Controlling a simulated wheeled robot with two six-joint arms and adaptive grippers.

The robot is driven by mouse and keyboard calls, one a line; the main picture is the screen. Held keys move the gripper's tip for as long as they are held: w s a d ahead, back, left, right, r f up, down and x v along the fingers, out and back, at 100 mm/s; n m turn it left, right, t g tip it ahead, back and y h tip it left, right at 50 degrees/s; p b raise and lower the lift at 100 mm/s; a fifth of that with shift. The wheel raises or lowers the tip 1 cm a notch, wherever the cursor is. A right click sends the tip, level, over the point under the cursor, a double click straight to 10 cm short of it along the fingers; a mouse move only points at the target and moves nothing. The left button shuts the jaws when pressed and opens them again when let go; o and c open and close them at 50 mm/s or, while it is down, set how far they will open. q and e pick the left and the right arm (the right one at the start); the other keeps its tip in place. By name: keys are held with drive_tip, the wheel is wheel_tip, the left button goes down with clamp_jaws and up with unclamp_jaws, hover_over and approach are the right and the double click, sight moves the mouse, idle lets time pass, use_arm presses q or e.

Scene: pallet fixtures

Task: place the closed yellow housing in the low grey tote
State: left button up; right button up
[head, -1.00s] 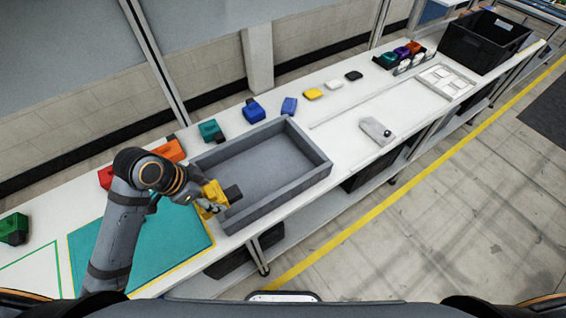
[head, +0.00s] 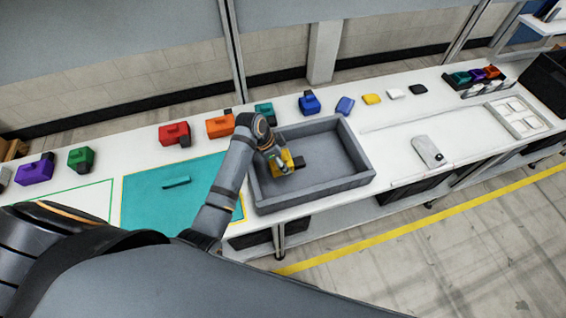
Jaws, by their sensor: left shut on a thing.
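The yellow housing (head: 287,158), with a black part on its right side, is held in my left gripper (head: 280,163). The gripper is shut on it, and its fingers and wrist hide part of the housing. Housing and gripper show within the outline of the low grey tote (head: 322,188), over its left half. I cannot tell whether the housing touches the tote floor. The tote is otherwise empty where I can see. My right gripper is not in view.
Red (head: 174,134), orange (head: 219,125), teal (head: 264,109) and blue (head: 309,102) housings line the back of the bench.

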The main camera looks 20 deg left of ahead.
use_arm(q)
drive_tip(key=shift+w+d+f, duration=0.15)
drive_tip(key=shift+w+f, duration=0.05)
drive_tip(key=shift+f, duration=0.05)
wheel_tip(320, 180, down, 2)
drive_tip(key=shift+f+p, duration=0.2)
drive_tip(key=shift+p, duration=0.55)
drive_tip(key=shift+f, duration=0.3)
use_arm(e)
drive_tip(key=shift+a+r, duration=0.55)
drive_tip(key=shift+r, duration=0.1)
use_arm(q)
drive_tip(key=o, duration=1.3)
drive_tip(key=shift+f, duration=0.1)
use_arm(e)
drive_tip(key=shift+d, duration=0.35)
use_arm(q)
drive_tip(key=b+v, duration=0.1)
drive_tip(key=v, duration=1.1)
drive_tip(key=shift+b, duration=0.3)
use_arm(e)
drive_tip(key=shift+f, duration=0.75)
